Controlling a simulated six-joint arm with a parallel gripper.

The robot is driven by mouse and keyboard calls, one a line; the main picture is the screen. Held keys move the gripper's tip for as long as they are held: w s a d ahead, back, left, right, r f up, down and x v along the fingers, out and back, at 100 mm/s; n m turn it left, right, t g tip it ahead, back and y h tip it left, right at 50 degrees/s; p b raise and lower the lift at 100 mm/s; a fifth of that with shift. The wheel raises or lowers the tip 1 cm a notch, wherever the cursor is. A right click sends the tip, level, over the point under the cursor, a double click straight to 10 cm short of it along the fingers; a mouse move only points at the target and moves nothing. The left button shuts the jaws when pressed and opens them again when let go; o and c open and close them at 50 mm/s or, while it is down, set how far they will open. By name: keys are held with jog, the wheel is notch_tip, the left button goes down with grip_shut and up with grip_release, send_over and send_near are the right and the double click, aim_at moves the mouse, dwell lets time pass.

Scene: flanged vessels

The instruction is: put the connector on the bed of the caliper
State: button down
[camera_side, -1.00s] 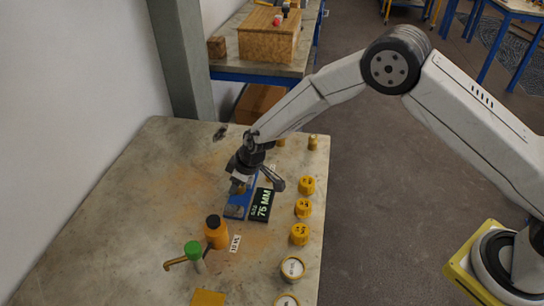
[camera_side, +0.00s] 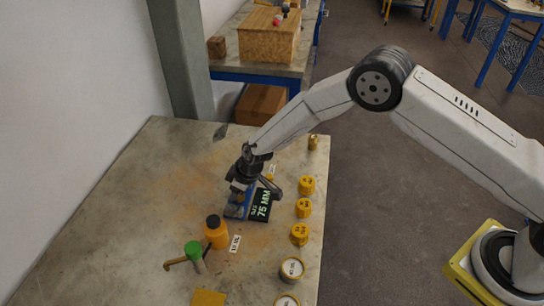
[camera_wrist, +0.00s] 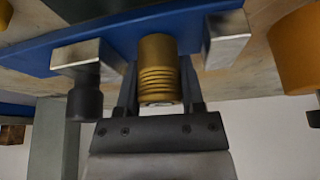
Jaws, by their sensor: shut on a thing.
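The connector (camera_wrist: 157,68) is a brass, ribbed cylinder held between the fingers of my gripper (camera_wrist: 158,90) in the wrist view. The caliper has a blue bed (camera_wrist: 120,32), which lies behind the connector in that view. Its two metal jaws (camera_wrist: 225,40) stand to either side of the connector. A dark display (camera_side: 262,205) reading 75 MM sits beside the bed. In the side view my gripper (camera_side: 238,194) is low over the caliper and hides part of it. I cannot tell whether the connector touches the bed.
An orange bottle (camera_side: 216,232) and a green-capped item (camera_side: 195,256) stand in front of the caliper. Several yellow caps (camera_side: 303,208) line the right edge, with a brass piece (camera_side: 313,142) at the far corner. The table's left part is bare.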

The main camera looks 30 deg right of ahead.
jog(key=shift+f, duration=0.15)
jog(key=shift+c, duration=2.4)
grip_release()
jog(key=shift+v, duration=0.8)
jog(key=v, duration=1)
jog(key=shift+r, duration=0.3)
jog(key=shift+s+d+r, duration=0.1)
